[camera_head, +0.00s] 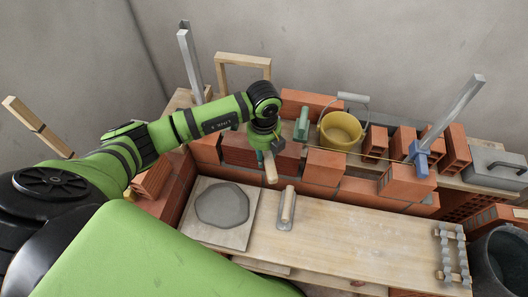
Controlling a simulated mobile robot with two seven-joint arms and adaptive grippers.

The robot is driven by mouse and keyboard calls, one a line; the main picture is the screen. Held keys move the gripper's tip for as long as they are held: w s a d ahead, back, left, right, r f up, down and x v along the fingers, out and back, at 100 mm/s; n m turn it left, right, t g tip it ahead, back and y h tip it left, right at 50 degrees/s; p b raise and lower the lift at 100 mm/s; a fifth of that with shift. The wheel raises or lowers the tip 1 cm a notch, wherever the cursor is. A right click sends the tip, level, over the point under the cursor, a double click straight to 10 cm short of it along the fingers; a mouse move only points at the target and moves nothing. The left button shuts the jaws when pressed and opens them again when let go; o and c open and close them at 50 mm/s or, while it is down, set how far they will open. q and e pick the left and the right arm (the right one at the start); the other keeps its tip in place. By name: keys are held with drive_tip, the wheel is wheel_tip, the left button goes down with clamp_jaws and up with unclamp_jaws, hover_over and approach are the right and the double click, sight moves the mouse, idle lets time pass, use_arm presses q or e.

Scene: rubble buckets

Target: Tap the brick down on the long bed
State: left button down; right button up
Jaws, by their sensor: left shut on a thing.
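My left gripper (266,149) points down over the brick wall, left of the middle. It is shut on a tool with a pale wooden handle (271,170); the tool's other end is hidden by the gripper. A dark red brick (290,157) lies on the wall just right of the gripper; I cannot tell whether the tool touches it. The long bed appears to be the low brick course (357,193) along the back of the bench. More bricks stand on it, one near the middle (325,164) and one at the right (405,183). My right gripper is not in view.
A yellow bucket (341,130) stands behind the wall. A yellow string runs to a blue clamp (419,158). A dark bucket (499,262) is at the right.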

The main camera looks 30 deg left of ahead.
use_arm(q)
drive_tip(key=shift+r+p, duration=0.3)
drive_tip(key=shift+p, duration=0.15)
idle(0.4)
drive_tip(key=shift+f, duration=0.15)
idle(1.2)
drive_tip(key=shift+f, duration=0.15)
idle(1.1)
drive_tip(key=shift+f+b, duration=0.1)
drive_tip(key=shift+b, duration=0.2)
